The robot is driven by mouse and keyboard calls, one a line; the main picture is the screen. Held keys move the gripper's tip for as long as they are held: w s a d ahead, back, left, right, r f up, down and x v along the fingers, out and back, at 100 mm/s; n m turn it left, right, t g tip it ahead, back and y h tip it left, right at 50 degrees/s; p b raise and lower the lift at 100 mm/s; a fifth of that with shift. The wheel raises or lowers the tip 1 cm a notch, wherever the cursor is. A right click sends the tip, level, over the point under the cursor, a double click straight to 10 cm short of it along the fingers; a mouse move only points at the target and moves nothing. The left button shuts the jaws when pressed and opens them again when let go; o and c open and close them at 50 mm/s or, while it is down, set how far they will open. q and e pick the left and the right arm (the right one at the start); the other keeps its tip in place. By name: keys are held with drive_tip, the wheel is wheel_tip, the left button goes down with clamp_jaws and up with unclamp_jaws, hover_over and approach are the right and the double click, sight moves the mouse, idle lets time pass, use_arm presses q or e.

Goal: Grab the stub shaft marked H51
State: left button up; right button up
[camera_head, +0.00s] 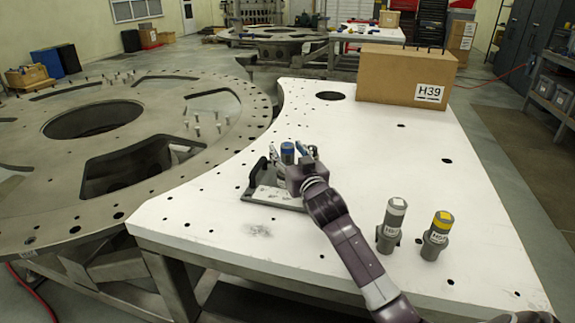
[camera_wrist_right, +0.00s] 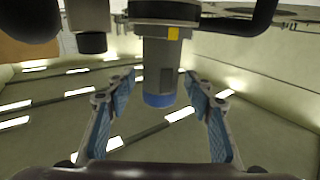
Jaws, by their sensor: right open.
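A grey stub shaft with a blue top (camera_head: 287,153) stands at the white table's middle, partly hidden by my right gripper (camera_head: 291,160). In the right wrist view this shaft (camera_wrist_right: 160,70), with a blue end and a small yellow patch, lies between the open fingers of my right gripper (camera_wrist_right: 160,82). Gaps show on both sides of it. I cannot read any H51 mark on it. A white-topped shaft (camera_head: 391,228) and a yellow-topped shaft (camera_head: 437,238) stand upright at the right; their labels are too small to read surely. My left gripper is not in view.
A grey plate with black handles (camera_head: 268,197) lies under the gripper on the white table (camera_head: 190,215). A cardboard box marked H39 (camera_head: 390,75) stands at the back. A large round metal turret plate (camera_head: 50,185) fills the left.

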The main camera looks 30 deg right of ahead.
drive_tip(key=shift+c, duration=0.4)
clamp_jaws()
drive_tip(key=shift+r, duration=0.2)
